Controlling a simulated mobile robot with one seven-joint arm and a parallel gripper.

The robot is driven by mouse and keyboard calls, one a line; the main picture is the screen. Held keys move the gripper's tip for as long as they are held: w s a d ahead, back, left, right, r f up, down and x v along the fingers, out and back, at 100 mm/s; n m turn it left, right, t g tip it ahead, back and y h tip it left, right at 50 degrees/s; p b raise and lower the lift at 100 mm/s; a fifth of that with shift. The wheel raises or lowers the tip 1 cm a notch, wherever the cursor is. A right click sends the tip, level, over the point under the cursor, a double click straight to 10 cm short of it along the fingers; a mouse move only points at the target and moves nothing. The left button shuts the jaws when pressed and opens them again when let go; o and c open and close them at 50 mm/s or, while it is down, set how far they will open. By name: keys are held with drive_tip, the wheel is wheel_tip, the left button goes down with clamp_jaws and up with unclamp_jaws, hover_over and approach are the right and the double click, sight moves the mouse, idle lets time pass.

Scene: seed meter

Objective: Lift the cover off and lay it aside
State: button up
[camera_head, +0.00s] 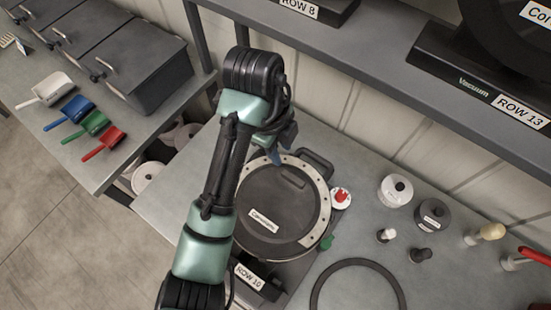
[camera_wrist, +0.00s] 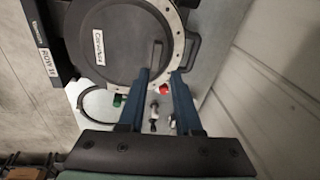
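The round dark cover (camera_head: 290,210) with a white label lies on the seed meter, inside a pale ring with holes (camera_head: 321,187). It also shows in the wrist view (camera_wrist: 88,58). A raised dark bar (camera_wrist: 156,54) stands on the cover near its edge. My gripper (camera_wrist: 160,74) is open, its two blue fingers apart, with the bar seen between and just beyond the tips. I cannot tell whether they touch it. In the head view my gripper (camera_head: 274,157) is over the cover's far edge, and my arm hides the cover's left side.
Right of the meter are a red knob (camera_head: 341,195), a green knob (camera_head: 326,242), a white round part (camera_head: 395,190), a dark canister (camera_head: 432,214) and a black ring (camera_head: 357,262) on the grey bench. A shelf (camera_head: 370,50) with more meters overhangs behind. Bench space inside the ring is bare.

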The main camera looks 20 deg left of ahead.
drive_tip(key=b, duration=0.4)
approach(291, 177)
drive_tip(key=f, duration=0.1)
drive_tip(key=shift+w+a+f, duration=0.1)
drive_tip(key=shift+w+f, duration=0.1)
drive_tip(key=shift+f, duration=0.9)
drive_tip(key=shift+s+d+f+p, duration=0.1)
drive_tip(key=shift+d+f+p, duration=0.2)
drive_tip(key=shift+f+p, duration=0.4)
drive_tip(key=shift+w+d+f+p, duration=0.1)
drive_tip(key=shift+w+f+p, duration=0.1)
drive_tip(key=shift+f, duration=0.5)
drive_tip(key=shift+w+d+f+p, duration=0.1)
drive_tip(key=shift+f+p, duration=0.15)
drive_tip(key=shift+f, duration=0.45)
drive_tip(key=shift+w+d+f+p, duration=0.1)
drive_tip(key=shift+f+p, duration=0.1)
drive_tip(key=shift+f, duration=0.55)
clamp_jaws()
